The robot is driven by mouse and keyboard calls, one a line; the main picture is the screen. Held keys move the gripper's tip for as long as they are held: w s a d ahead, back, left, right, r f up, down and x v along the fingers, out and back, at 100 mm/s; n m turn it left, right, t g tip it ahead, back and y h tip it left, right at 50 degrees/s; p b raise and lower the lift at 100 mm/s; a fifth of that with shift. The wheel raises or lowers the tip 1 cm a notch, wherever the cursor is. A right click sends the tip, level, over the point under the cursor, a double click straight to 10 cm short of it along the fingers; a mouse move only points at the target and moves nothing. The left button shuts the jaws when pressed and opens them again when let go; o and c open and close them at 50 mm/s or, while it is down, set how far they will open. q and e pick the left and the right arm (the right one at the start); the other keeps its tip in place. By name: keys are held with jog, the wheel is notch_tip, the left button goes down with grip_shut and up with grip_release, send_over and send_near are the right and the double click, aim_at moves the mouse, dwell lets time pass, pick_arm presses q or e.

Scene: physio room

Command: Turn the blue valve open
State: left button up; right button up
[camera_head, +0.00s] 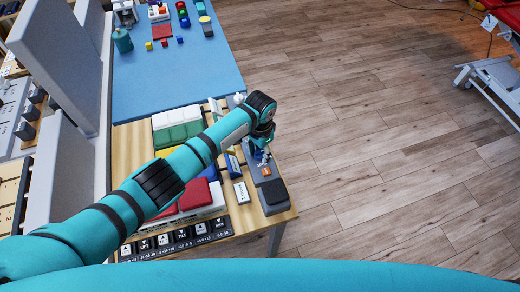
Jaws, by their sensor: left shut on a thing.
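My left arm reaches in from the lower left across the wooden table. My left gripper (262,154) points down over a grey fixture (264,180) near the table's right edge. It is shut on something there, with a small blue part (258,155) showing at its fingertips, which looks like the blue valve. The wrist and fingers hide most of the valve, so I cannot tell how far it is turned. A small orange part (266,171) shows on the fixture just in front of the gripper. My right gripper is not in view.
A blue and white box (233,164), red pads (196,194) and a pale green block (178,125) lie close by. A labelled switch strip (178,240) runs along the front. A blue mat (180,80) lies beyond.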

aim_at(260, 152)
pick_arm(q)
jog(key=shift+w+r, duration=0.1)
jog(key=shift+r, duration=0.05)
jog(key=o, duration=1.2)
jog(key=shift+c, duration=0.2)
notch_tip(260, 152, up, 12)
